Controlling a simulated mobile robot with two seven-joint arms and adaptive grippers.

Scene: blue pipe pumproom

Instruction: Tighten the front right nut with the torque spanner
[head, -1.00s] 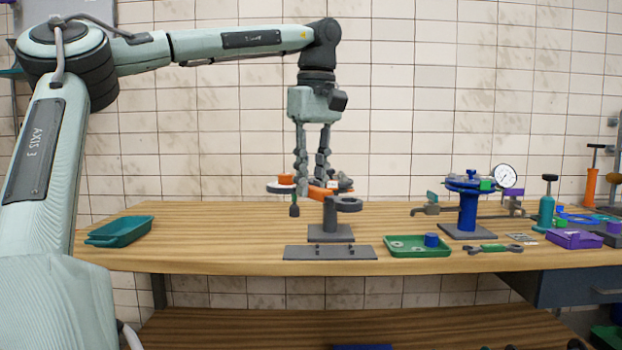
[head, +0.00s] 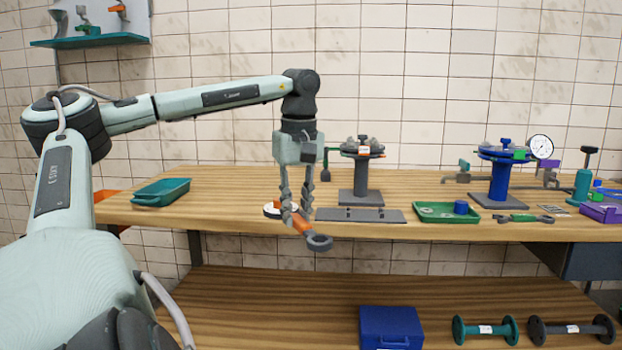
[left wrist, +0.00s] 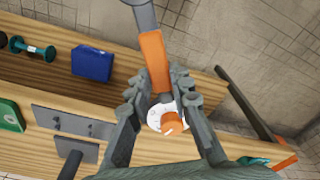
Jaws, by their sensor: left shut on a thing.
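My left gripper (head: 297,217) points down at the bench's front edge, shut on the torque spanner's orange handle (head: 301,224). The spanner's dark ring head (head: 319,242) sticks out to the right and toward me, free of any nut. The handle also shows in the left wrist view (left wrist: 155,62), with a white disc and orange knob (left wrist: 172,121) at its near end, between the fingers. The grey flange stand (head: 361,178), behind and right of the gripper, carries a round dark flange (head: 362,151) with fittings on top. I cannot single out its front right nut. My right gripper is out of view.
A grey plate (head: 360,215) lies before the stand. A green tray (head: 447,213) and a blue stand (head: 500,182) with a gauge (head: 541,147) are farther right. The lower shelf holds a blue box (head: 391,327).

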